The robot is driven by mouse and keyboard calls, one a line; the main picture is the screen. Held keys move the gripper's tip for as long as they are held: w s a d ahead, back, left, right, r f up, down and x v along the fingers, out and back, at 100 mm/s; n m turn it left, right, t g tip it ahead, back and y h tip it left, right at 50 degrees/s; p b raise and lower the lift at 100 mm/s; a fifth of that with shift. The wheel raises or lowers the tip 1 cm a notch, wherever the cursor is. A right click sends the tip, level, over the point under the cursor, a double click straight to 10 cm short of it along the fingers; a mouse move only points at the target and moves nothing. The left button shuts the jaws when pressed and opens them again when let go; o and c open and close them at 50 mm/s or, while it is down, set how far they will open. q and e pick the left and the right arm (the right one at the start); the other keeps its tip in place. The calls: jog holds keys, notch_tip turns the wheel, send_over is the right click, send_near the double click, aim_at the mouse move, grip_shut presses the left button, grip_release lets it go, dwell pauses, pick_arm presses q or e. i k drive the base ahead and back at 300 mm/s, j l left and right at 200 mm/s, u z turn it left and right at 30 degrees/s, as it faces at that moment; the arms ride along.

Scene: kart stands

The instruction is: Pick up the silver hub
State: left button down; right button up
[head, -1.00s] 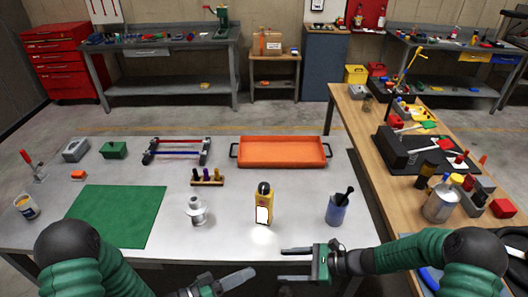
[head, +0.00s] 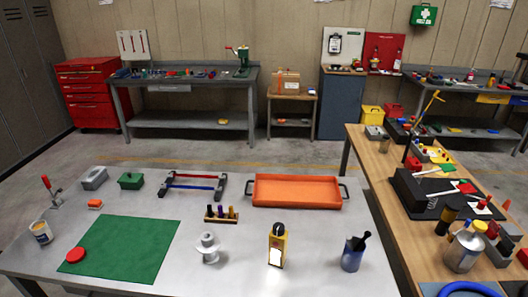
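The silver hub (head: 208,248) stands upright on the grey table (head: 330,229), a flanged piece with a narrower top. It is right of the green mat (head: 125,247) and left of a yellow bottle (head: 277,246). Nothing touches it. Neither of my grippers shows in the head view now, so I cannot see whether they are open or shut.
A rack with small coloured pegs (head: 221,214) stands behind the hub. A blue cup (head: 352,254) is farther right, and an orange tray (head: 297,191) lies at the back. Table around the hub is clear.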

aim_at(208, 243)
jog(key=i+l, duration=0.2)
jog(key=i+l+u, duration=0.1)
jog(key=u, duration=0.3)
jog(key=i+l+u, duration=0.15)
jog(key=u, duration=0.25)
jog(key=l+u, duration=0.15)
jog(key=u, duration=0.2)
jog(key=i+l+u, duration=0.15)
jog(key=u, duration=0.25)
